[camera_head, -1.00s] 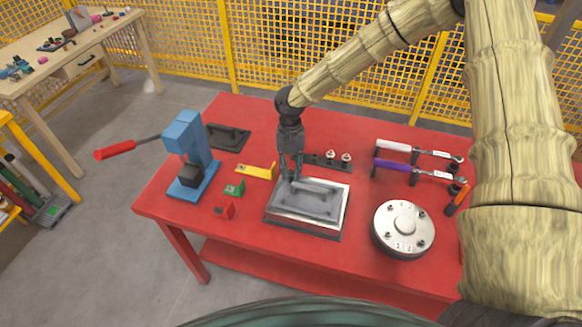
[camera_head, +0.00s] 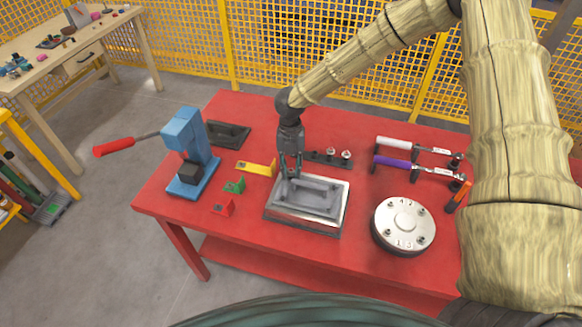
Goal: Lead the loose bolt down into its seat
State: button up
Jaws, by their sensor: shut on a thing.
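My gripper (camera_head: 290,173) points down at the far left corner of a silver block with a recessed grey top (camera_head: 307,203). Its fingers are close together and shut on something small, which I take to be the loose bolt. The fingers hide the bolt, so its tilt and depth cannot be told. The seat under the fingertips is hidden too. I cannot tell whether the bolt touches the block.
On the red table (camera_head: 270,255) a dark rack (camera_head: 318,158) with bolts stands behind the block. A round numbered flange (camera_head: 404,226) and two torque wrenches (camera_head: 400,163) lie right. A blue press (camera_head: 190,155) and small coloured blocks (camera_head: 234,186) stand left.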

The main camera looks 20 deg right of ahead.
jog(key=shift+f, duration=0.3)
jog(key=o, duration=1.1)
jog(key=shift+r, duration=0.1)
jog(key=r, duration=0.4)
jog(key=w+r, duration=0.1)
jog(key=r, duration=0.2)
jog(key=w+r, duration=0.1)
jog(key=r, duration=0.3)
jog(key=shift+w+d+r, duration=0.15)
jog(key=shift+d+r, duration=0.15)
